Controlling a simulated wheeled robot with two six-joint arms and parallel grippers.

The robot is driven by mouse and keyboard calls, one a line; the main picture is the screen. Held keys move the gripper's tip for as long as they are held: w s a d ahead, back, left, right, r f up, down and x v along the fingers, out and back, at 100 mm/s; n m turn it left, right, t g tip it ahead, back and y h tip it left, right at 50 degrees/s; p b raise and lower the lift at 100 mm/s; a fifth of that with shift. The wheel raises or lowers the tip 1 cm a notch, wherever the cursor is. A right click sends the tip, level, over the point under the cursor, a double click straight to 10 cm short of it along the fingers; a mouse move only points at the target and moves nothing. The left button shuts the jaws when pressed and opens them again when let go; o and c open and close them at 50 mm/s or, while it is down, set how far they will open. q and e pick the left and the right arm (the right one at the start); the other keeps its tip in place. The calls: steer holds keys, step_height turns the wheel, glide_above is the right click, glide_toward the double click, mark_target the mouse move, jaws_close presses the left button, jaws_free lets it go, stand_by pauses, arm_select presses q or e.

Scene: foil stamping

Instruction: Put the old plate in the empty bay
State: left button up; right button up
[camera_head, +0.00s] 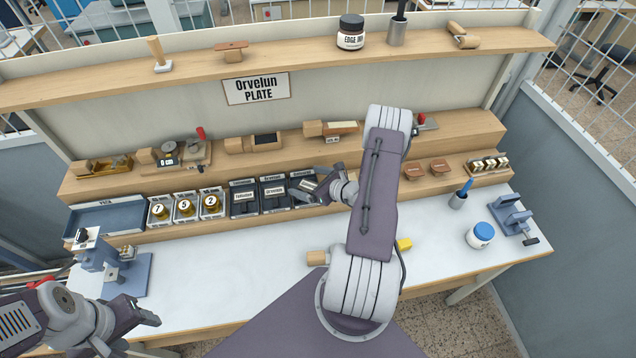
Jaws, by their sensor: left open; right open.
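A row of dark bays stands on the lower ledge: a left one (243,198), a middle one (274,193) with a label that seems to read Orvelun, and a right one (302,176) partly hidden by my gripper. My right gripper (309,190) is open at the right bay, its fingers around or beside a small pale-labelled piece; I cannot tell whether they touch it. I cannot tell which piece is the old plate or which bay is empty. My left gripper (142,328) is open and empty low at the left, in front of the bench edge.
A blue tray (90,221) and numbered boxes (185,208) stand left of the bays. A blue-grey stamping press (125,273) stands at the bench's left, a blue-lidded jar (480,236) and a clamp (511,216) at the right. The white bench middle is mostly clear.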

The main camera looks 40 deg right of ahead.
steer(key=shift+b+v, duration=0.75)
steer(key=shift+v, duration=0.1)
arm_select(q)
step_height(320, 180, down, 3)
steer(key=shift+r+b, duration=0.15)
steer(key=shift+b, duration=0.9)
arm_select(e)
steer(key=v, duration=1)
steer(key=shift+r, duration=0.2)
